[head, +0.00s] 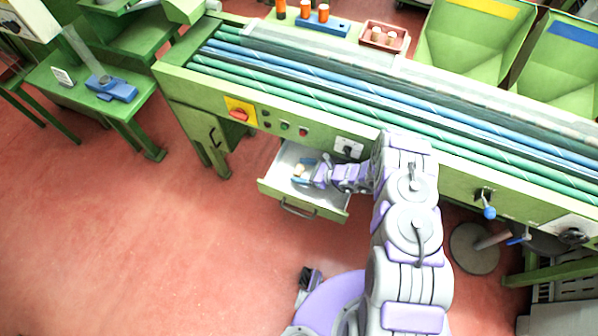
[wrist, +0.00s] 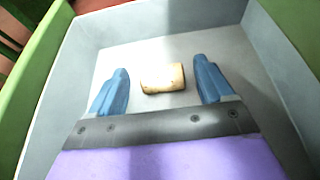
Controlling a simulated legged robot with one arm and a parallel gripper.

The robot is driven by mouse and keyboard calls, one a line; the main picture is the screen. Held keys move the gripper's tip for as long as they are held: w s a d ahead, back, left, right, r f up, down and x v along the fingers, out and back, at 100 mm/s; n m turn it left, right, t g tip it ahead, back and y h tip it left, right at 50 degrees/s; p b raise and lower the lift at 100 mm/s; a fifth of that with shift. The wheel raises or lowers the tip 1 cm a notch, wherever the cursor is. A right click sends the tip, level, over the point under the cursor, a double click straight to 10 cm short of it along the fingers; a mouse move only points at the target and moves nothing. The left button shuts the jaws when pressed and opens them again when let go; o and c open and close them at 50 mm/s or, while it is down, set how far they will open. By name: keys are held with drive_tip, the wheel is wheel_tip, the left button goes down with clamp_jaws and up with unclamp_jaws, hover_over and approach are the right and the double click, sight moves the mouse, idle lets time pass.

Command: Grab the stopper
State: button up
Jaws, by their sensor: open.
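The cork stopper (wrist: 162,78) is a short tan cylinder lying on its side on the white floor of the open drawer (wrist: 200,40). In the wrist view my gripper (wrist: 163,84) is open, with one blue finger to the left of the stopper and one to the right, and a gap on each side. In the head view my gripper (head: 304,171) reaches into the drawer (head: 290,207), and the stopper (head: 300,170) shows as a small tan spot by the fingers. I cannot tell the exact height of the fingers above the drawer floor.
The drawer's side walls stand close around my gripper. The green machine (head: 330,110) with blue and green rods is above and behind the drawer. A pink box (head: 383,47) with corks and a blue rack (head: 335,27) with orange-topped items stand at the back. The red floor (head: 150,240) at left is clear.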

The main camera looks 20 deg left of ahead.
drive_tip(key=shift+x, duration=0.95)
drive_tip(key=shift+v, duration=1.05)
drive_tip(key=shift+c, duration=0.6)
drive_tip(key=shift+d, duration=0.2)
drive_tip(key=shift+c, duration=1.5)
drive_tip(key=shift+x, duration=0.85)
drive_tip(key=c, duration=0.5)
drive_tip(key=shift+r, duration=0.1)
drive_tip(key=shift+c, duration=0.9)
drive_tip(key=shift+d+r, duration=0.2)
drive_tip(key=shift+d, duration=0.35)
drive_tip(key=shift+d+r, duration=0.35)
drive_tip(key=shift+r, duration=0.05)
drive_tip(key=r+p+v, duration=0.1)
drive_tip(key=p+v, duration=0.2)
drive_tip(key=v, duration=1.1)
drive_tip(key=shift+a+r, duration=0.2)
drive_tip(key=shift+r, duration=0.1)
